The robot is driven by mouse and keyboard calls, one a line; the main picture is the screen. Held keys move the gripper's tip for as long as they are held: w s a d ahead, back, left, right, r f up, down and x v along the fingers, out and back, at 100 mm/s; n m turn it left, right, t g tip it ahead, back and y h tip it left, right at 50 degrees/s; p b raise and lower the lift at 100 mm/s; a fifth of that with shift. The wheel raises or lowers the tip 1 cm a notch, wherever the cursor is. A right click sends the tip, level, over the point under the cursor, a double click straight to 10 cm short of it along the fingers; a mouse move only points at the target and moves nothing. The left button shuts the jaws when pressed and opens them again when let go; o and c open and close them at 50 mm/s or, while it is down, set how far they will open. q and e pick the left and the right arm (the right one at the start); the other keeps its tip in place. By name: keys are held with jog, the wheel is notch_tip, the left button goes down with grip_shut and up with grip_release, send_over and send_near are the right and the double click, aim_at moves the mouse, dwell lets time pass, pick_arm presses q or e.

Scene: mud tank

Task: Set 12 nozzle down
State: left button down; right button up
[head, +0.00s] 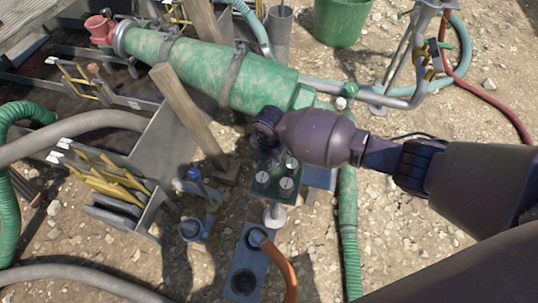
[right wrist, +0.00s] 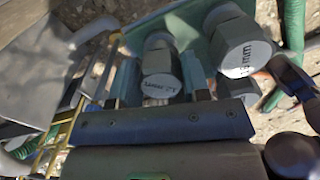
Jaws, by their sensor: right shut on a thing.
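In the right wrist view my right gripper (right wrist: 160,82) is shut on a grey hex-topped nozzle (right wrist: 160,60), one finger on each side. The lettering on its cap is upside down and too small to read surely. A second hex-topped nozzle (right wrist: 243,50) stands just right of the fingers; its cap reads "mm" after a blurred number. Both are over a green rack (right wrist: 190,25). In the head view the rack (head: 265,189) lies below my right gripper (head: 267,145), with several round grey caps (head: 286,183). Whether the held nozzle touches the rack is hidden. My left gripper is out of view.
A large green cylinder (head: 200,68) lies behind, with a wooden post (head: 187,110) leaning left of the gripper. A blue-grey plate (head: 246,265) with an orange hose (head: 285,262) is in front. A green hose (head: 350,235) runs at right.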

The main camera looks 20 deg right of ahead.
jog(key=o, duration=0.6)
jog(key=shift+f, duration=0.1)
jog(key=shift+o, duration=0.2)
pick_arm(q)
jog(key=p, duration=0.2)
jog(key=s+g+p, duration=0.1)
jog(key=p, duration=0.1)
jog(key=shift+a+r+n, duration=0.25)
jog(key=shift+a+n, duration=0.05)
pick_arm(e)
notch_tip(320, 180, up, 12)
jog(key=shift+r, duration=0.2)
